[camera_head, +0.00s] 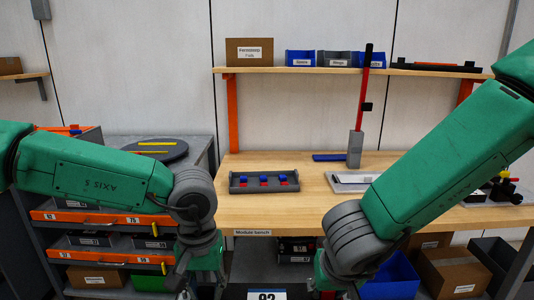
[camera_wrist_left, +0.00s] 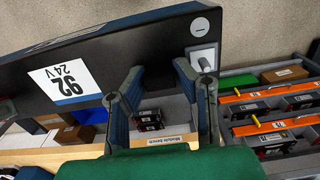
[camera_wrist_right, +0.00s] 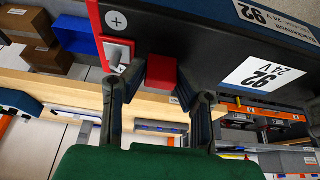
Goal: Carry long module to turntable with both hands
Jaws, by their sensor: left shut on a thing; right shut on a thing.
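The long module is a black bar with a blue edge and a white "92 24V" label. It shows in the left wrist view (camera_wrist_left: 130,58) and the right wrist view (camera_wrist_right: 215,50); in the head view only a bit with its label (camera_head: 267,294) shows at the bottom edge. My left gripper (camera_wrist_left: 159,72) is shut on it near its minus end. My right gripper (camera_wrist_right: 159,92) is shut on it near its plus end, by a red block (camera_wrist_right: 161,71). The turntable (camera_head: 160,150), a dark round disc with yellow strips, lies on a grey cabinet at left.
The wooden module bench (camera_head: 275,215) stands ahead, beyond the module. It holds a grey tray (camera_head: 240,184) with red and blue pieces and a red-handled tool (camera_head: 363,105). Orange-fronted drawers (camera_head: 100,218) stand below the turntable. Boxes sit under the bench at right (camera_head: 450,270).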

